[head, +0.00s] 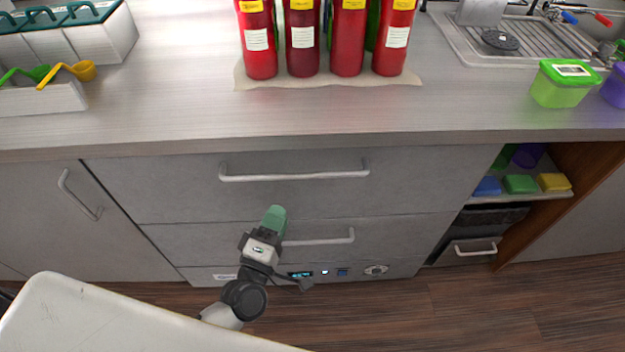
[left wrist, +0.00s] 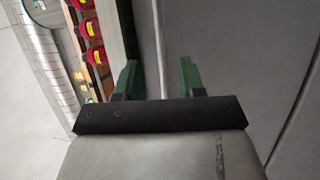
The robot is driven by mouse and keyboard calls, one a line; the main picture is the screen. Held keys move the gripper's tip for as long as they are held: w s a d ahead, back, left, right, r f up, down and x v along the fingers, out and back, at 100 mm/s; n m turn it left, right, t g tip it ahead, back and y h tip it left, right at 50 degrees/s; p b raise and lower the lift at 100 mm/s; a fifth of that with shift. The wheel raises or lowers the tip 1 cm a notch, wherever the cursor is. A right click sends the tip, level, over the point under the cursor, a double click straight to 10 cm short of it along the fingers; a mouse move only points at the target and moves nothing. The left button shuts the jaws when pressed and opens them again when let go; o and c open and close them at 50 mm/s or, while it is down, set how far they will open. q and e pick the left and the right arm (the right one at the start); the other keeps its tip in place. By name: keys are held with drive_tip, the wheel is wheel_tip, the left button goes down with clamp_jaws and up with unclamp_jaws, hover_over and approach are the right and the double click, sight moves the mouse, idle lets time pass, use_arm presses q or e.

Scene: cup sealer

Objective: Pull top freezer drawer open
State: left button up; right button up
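The top freezer drawer (head: 210,200) is a wide grey front under the counter, and it looks shut. Its long horizontal bar handle (head: 295,175) is near its upper edge. My left gripper (head: 276,214) has green fingertips and shows in front of the drawer's lower part, below the handle in the picture. In the left wrist view my left gripper (left wrist: 160,76) is open, with its green fingers apart. A thin pale line runs between them; I cannot tell whether it is the handle or a seam. No contact is visible. My right gripper is not in view.
A lower drawer with its own handle (head: 335,238) sits below, partly hidden by my left arm. Red bottles (head: 303,40) stand on the counter (head: 180,115). An open shelf (head: 540,195) is at the right. The wooden floor (head: 440,310) in front is clear.

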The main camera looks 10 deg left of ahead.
sight(295, 174)
use_arm(q)
drive_tip(key=x, duration=0.4)
drive_tip(key=shift+a+r+p, duration=0.15)
drive_tip(key=shift+r+p, duration=0.05)
drive_tip(key=shift+p, duration=0.2)
drive_tip(key=x, duration=0.6)
drive_tip(key=shift+w+p, duration=0.35)
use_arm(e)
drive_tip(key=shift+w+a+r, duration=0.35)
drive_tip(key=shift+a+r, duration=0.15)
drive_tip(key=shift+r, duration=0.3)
use_arm(q)
drive_tip(key=shift+f, duration=0.1)
clamp_jaws()
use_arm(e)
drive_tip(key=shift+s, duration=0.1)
